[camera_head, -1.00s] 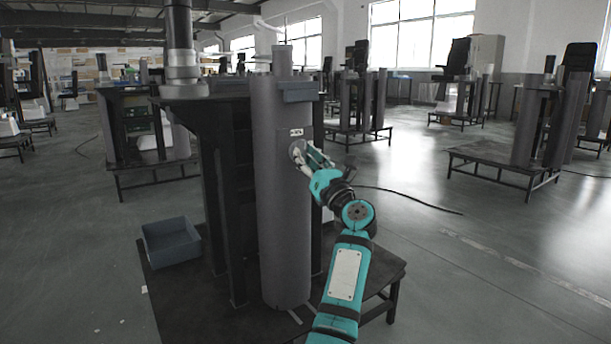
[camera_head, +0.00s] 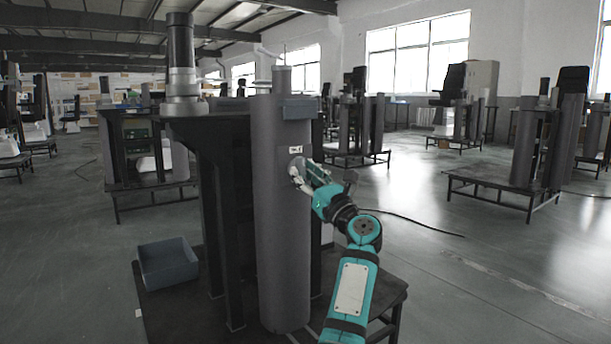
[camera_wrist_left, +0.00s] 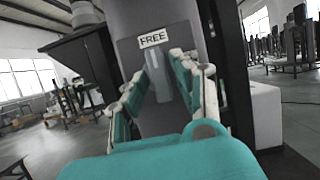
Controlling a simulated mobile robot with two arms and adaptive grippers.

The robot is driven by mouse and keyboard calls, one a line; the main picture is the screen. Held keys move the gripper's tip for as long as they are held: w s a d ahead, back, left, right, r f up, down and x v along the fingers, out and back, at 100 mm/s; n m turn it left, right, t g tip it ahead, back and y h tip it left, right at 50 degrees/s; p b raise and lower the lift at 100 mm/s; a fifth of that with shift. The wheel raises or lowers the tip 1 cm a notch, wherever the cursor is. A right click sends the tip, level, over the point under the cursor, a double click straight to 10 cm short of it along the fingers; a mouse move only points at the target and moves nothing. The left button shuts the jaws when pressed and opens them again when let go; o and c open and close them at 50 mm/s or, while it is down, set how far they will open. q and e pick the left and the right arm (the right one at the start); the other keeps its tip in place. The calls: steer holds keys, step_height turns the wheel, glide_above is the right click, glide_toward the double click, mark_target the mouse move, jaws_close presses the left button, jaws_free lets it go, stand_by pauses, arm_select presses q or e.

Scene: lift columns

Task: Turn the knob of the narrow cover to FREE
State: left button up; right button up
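The grey column (camera_head: 280,240) stands upright on a low dark table, with a small white label (camera_head: 295,149) on its front. In the left wrist view the label (camera_wrist_left: 152,39) reads FREE. Below it is a grey bar-shaped knob (camera_wrist_left: 158,78), nearly upright in the picture, its upper end just under the label. My left gripper (camera_head: 297,168) reaches it from the right. In the left wrist view its teal fingers (camera_wrist_left: 157,66) lie one on each side of the knob; whether both touch it I cannot tell. My right gripper is not in view.
A grey open bin (camera_head: 168,264) sits on the low table (camera_head: 165,318), left of the column. A dark frame stands directly behind the column, topped by a cylinder (camera_head: 181,60). Other workstations stand farther back, with open floor (camera_head: 480,255) at the right.

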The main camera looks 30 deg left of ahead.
arm_select(q)
steer(key=shift+o, duration=0.7)
steer(key=v, duration=1.2)
